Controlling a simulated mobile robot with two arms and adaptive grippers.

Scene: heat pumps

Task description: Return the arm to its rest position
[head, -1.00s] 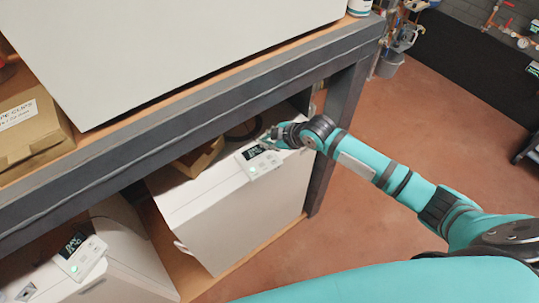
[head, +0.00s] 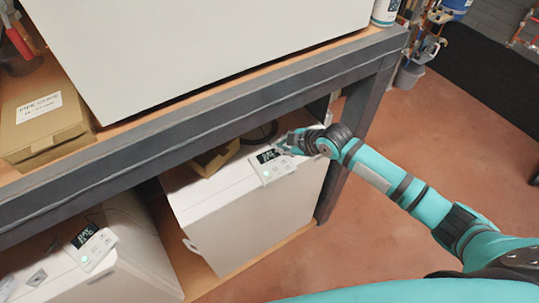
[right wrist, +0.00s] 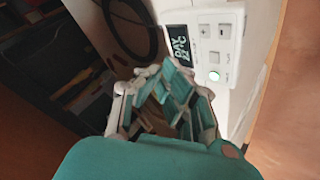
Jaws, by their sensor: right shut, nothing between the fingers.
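My right arm (head: 420,200) reaches in from the right in the head view. Its gripper (head: 284,147) is at the control panel (head: 272,165) of the right-hand white heat pump (head: 245,205) on the lower shelf. In the right wrist view the gripper (right wrist: 168,75) is shut and empty, close beside the panel (right wrist: 213,45). The panel has a lit display, buttons and a green light. I cannot tell whether the fingertips touch it. My left gripper is not in view.
A second heat pump (head: 115,265) with its own panel stands at lower left. The dark shelf beam (head: 200,140) runs above the gripper, and a shelf post (head: 352,150) stands just behind the arm. A cardboard box (head: 45,118) sits on the upper shelf. The red floor at right is open.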

